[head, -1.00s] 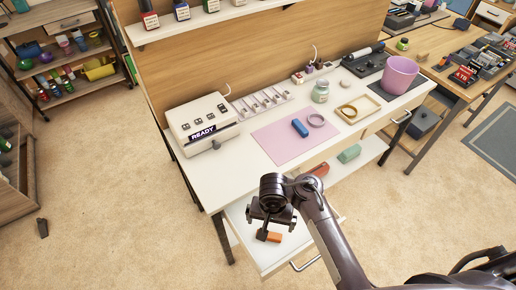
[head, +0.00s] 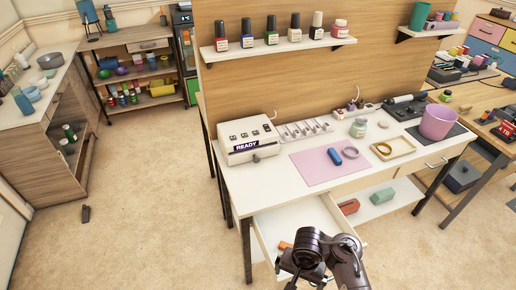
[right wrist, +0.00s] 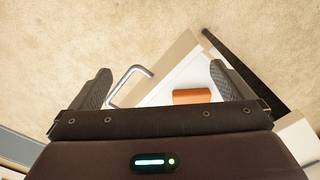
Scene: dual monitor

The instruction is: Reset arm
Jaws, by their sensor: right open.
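My right gripper (right wrist: 165,85) is open in the right wrist view, its two fingers spread wide with nothing between them touching. Below it is an open white drawer (right wrist: 158,93) with a metal handle (right wrist: 128,85) and an orange-brown block (right wrist: 192,96) inside. In the head view my right arm comes in at the bottom, over the open drawer (head: 285,222); its wrist hides most of the fingers and part of the block (head: 285,245). My left gripper is not in view.
The white desk (head: 245,190) holds a READY box (head: 248,138), a pink mat (head: 316,168) with a blue item (head: 349,153), a jar (head: 358,128), a tray (head: 390,150) and a pink pot (head: 437,121). A lower shelf (head: 385,205) sits right of the drawer.

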